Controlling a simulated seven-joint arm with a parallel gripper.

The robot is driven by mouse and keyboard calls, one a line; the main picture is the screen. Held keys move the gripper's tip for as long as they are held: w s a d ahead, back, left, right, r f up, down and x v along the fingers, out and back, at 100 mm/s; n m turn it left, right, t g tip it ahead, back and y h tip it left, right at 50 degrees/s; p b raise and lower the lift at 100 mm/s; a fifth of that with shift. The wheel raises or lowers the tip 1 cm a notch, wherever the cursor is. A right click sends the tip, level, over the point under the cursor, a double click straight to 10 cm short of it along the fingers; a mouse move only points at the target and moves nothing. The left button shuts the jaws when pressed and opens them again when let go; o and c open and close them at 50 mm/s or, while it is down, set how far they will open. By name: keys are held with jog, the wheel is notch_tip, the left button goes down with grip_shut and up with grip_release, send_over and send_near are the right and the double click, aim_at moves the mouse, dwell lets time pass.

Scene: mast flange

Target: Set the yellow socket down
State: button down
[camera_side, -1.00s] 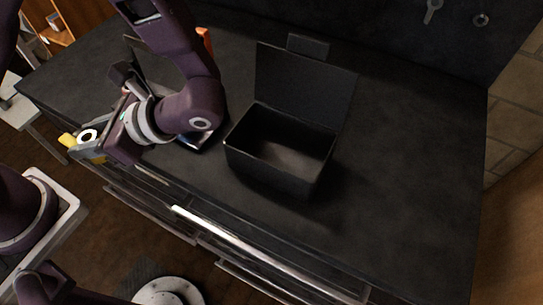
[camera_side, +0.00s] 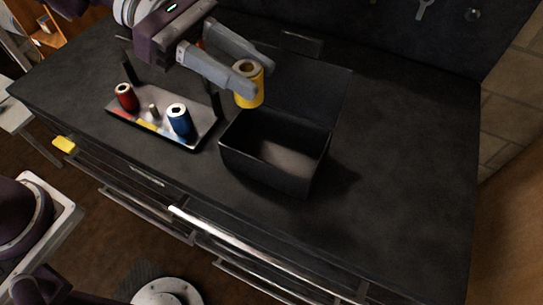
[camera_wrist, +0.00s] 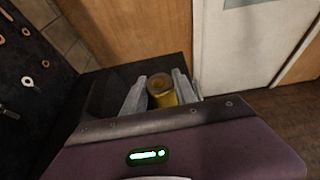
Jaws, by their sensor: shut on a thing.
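The yellow socket (camera_side: 250,84) is a short upright cylinder with a hollow top. My gripper (camera_side: 256,78) is shut on it, one finger on each side, and holds it up near the back left edge of the open black box (camera_side: 275,160). The side view does not settle how high it is above the worktop. The wrist view also shows the yellow socket (camera_wrist: 162,90) between my two grey fingers. A tray (camera_side: 170,143) left of the box holds a red socket (camera_side: 126,97) and a blue socket (camera_side: 179,120), with a small pale peg between them.
The black worktop (camera_side: 410,170) is clear to the right of the box. The box's raised lid (camera_side: 310,90) stands behind it. Tools hang on the back wall.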

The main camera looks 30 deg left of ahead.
jog(key=w+a+r+n+t, duration=0.2)
jog(key=w+t, duration=0.1)
jog(key=w, duration=0.1)
send_over(256, 151)
jog(key=shift+n, duration=0.3)
notch_tip(256, 151, down, 18)
jog(key=shift+f, duration=0.15)
jog(key=shift+f, duration=0.25)
